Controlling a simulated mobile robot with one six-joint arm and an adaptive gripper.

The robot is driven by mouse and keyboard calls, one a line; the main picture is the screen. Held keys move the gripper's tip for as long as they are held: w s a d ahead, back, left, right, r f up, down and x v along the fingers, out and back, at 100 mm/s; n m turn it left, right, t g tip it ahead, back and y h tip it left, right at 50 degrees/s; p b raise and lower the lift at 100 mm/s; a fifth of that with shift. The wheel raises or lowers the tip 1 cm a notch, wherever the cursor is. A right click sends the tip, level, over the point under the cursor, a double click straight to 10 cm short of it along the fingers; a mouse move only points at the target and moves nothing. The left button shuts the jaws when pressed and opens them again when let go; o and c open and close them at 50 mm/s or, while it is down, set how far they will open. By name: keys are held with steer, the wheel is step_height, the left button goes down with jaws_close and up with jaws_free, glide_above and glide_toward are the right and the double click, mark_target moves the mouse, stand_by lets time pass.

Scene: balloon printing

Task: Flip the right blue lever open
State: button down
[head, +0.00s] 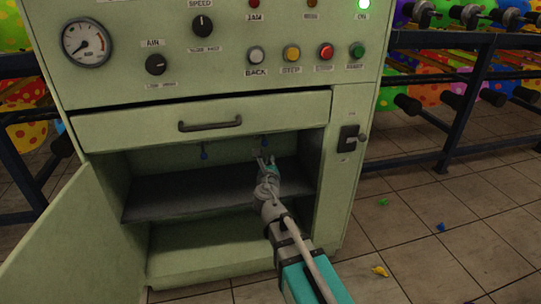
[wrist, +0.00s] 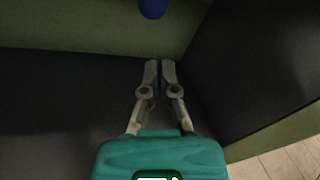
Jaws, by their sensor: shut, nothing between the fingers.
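The right blue lever (head: 264,142) shows as a small blue knob high on the back wall inside the open cabinet. The left blue lever (head: 204,154) hangs to its left under the drawer. My gripper (head: 265,160) reaches into the cabinet, just below the right lever in the head view. In the wrist view, my gripper (wrist: 160,65) has its fingertips together and empty. A round blue knob (wrist: 153,8), which looks like the right lever's, is beyond the fingertips at the top edge, apart from them. The rest of that lever is cut off.
The cabinet's drawer (head: 160,131) is shut above the opening. A dark shelf (head: 165,197) lies below, and the cabinet's right wall (wrist: 240,60) is close to my gripper. The cabinet door (head: 60,245) stands open at left. Racks of balloons flank the machine.

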steer(key=shift+s+r, duration=0.15)
steer(key=shift+s, duration=0.9)
steer(key=shift+s+r, duration=0.15)
steer(key=shift+s, duration=0.9)
